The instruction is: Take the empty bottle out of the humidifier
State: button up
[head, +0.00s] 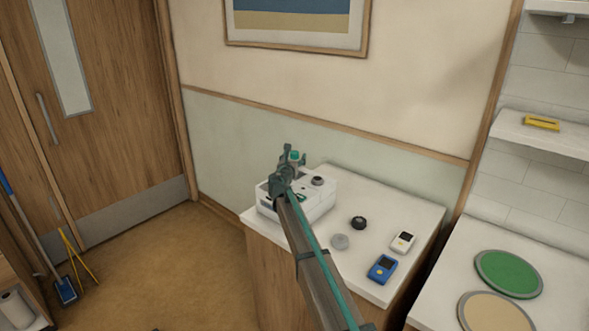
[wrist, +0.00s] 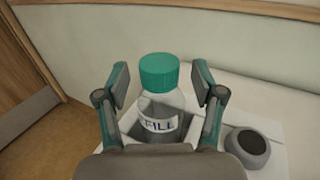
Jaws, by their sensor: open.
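In the head view my gripper (head: 286,165) is over the humidifier, and my arm hides part of the humidifier's front.
A dark grey knob (wrist: 247,147) sits right of the well. On the white bedside top are a black knob (head: 359,223), a grey disc (head: 340,241), a white device (head: 403,242) and a blue device (head: 382,269). The wall is close behind.

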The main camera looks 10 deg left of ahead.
jog(key=shift+w, duration=0.5)
jog(key=shift+c, duration=0.3)
jog(key=c, duration=1.2)
